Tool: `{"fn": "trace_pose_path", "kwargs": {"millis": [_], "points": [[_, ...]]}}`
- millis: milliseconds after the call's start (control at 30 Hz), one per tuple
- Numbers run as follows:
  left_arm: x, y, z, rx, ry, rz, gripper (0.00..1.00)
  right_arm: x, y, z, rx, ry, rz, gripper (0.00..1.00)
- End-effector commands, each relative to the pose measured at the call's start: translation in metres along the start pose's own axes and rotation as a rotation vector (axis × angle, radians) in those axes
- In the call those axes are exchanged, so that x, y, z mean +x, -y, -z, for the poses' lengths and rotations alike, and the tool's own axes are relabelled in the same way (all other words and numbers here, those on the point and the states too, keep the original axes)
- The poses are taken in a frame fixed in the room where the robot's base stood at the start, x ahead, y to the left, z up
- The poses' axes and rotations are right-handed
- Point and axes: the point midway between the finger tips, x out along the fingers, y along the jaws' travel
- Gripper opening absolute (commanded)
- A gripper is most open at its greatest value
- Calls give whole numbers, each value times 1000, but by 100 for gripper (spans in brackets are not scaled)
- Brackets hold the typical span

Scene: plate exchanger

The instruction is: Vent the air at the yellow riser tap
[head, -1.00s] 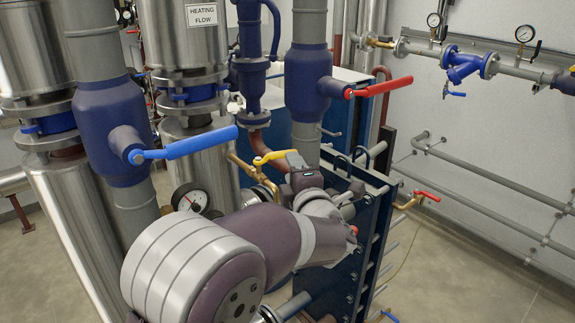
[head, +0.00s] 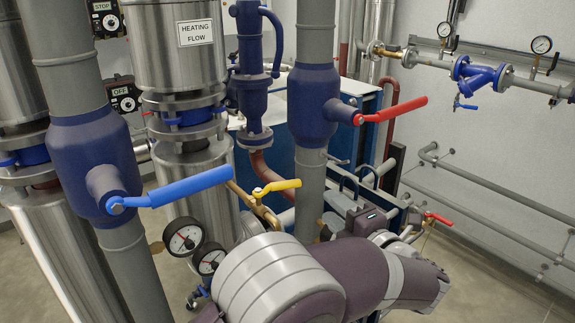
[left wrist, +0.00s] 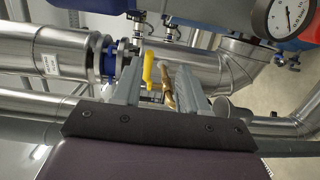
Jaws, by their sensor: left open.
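The yellow riser tap (head: 277,187) has a yellow lever on a brass body (head: 262,208), left of the grey pipe in the head view. In the left wrist view, its yellow lever (left wrist: 148,69) and a brass pipe (left wrist: 168,90) appear between my finger lines, beyond the fingers. My left gripper (left wrist: 158,78) is open and empty. In the head view my left gripper (head: 338,207) is right of the tap, apart from it; its fingertips are partly hidden by the pipe. My right gripper is not in view.
A blue-handled valve (head: 180,188) stands left of the tap and a red-handled valve (head: 393,110) to its upper right. Two pressure gauges (head: 184,237) sit below left. Another red lever (head: 437,219) is beyond my wrist. Thick vertical pipes (head: 310,180) crowd the space.

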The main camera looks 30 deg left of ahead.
Motion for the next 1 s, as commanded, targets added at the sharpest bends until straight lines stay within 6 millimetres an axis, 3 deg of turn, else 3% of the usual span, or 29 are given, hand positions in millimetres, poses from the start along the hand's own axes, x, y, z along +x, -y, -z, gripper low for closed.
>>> {"fn": "trace_pose_path", "kwargs": {"millis": [167, 600, 800, 1000], "points": [[8, -11, 26, 1, -147, -17, 43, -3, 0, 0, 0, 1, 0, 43], [103, -14, 39, 4, -144, -17, 43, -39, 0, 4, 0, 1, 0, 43], [122, -12, 41, 3, -141, -18, 43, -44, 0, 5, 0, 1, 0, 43], [125, -11, 41, 3, -139, -18, 43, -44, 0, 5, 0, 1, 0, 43]]}}
